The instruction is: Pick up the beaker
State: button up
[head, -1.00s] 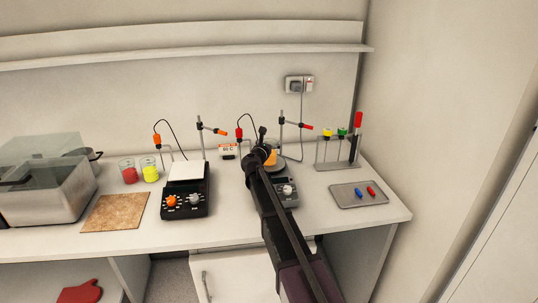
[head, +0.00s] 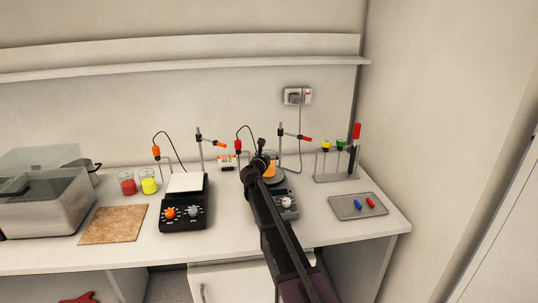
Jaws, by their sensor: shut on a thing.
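The beaker (head: 271,170) holds orange liquid and shows in the head view just right of my gripper, over the round dark plate of the right-hand hotplate. My gripper (head: 263,160) is shut on it. My own arm and gripper cover much of the beaker, so its base is hidden. I cannot tell whether it touches the plate or is slightly raised.
A second hotplate (head: 184,211) with a white top stands left. Beakers with red (head: 128,186) and yellow (head: 149,185) contents stand beyond a brown board (head: 113,224). Stands with clamps rise behind the hotplates. A tray (head: 346,209) and a tube rack (head: 335,178) are right.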

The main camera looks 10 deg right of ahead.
jog(key=shift+r, duration=0.25)
jog(key=s+r+p, duration=0.4)
jog(key=s, duration=1.1)
jog(key=shift+s+a+r+p, duration=0.15)
jog(key=shift+s+a+p, duration=0.15)
jog(key=shift+s+a, duration=0.1)
dwell(0.6)
jog(key=shift+s, duration=0.1)
jog(key=shift+a, duration=0.1)
dwell(1.2)
